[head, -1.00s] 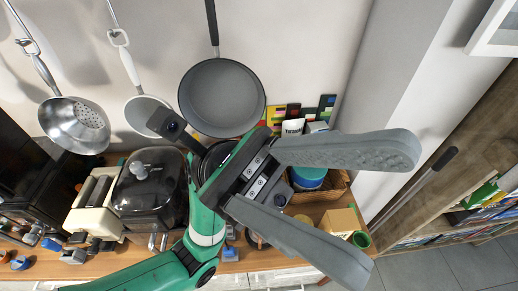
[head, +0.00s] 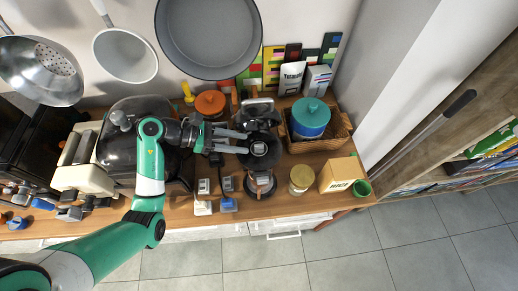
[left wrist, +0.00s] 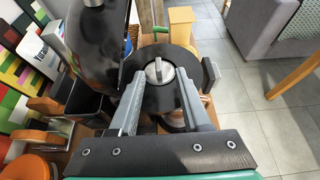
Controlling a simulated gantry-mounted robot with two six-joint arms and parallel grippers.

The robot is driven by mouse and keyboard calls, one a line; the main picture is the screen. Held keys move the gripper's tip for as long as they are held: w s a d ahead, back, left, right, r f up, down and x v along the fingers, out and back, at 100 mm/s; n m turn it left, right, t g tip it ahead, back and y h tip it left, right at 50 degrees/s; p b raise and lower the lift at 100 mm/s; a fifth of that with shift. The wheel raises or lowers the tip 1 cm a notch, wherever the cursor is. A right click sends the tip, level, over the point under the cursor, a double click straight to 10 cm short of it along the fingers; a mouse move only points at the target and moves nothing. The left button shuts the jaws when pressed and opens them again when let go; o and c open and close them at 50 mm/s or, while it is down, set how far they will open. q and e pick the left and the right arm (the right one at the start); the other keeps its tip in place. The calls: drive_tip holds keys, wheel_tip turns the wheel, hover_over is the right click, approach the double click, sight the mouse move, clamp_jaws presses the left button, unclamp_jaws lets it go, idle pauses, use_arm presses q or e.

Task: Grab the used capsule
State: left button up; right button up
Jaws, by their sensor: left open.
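A black coffee machine (head: 258,112) stands on the wooden counter, with a round black part (head: 260,149) at its front. In the left wrist view a small silver round piece, which looks like the used capsule (left wrist: 160,70), sits in the middle of that black round part (left wrist: 158,95). My left gripper (head: 246,143) is at the machine, its fingers pointing right toward the round part. It is open; in the left wrist view its fingertips (left wrist: 161,82) lie on either side of the silver piece. I cannot tell whether they touch it. My right gripper is not in view.
Right of the machine are a wicker basket (head: 335,135) with a blue-teal pot (head: 310,120), a jar (head: 301,178), a rice box (head: 343,172) and a green cup (head: 362,188). A toaster (head: 82,160) stands left. Pans hang above, including a large grey pan (head: 208,38).

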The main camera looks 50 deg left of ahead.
sight(257, 145)
use_arm(q)
drive_tip(key=p+x, duration=0.1)
drive_tip(key=x, duration=0.4)
drive_tip(key=shift+w+f, duration=0.15)
drive_tip(key=shift+w, duration=0.05)
drive_tip(key=shift+a, duration=0.1)
clamp_jaws()
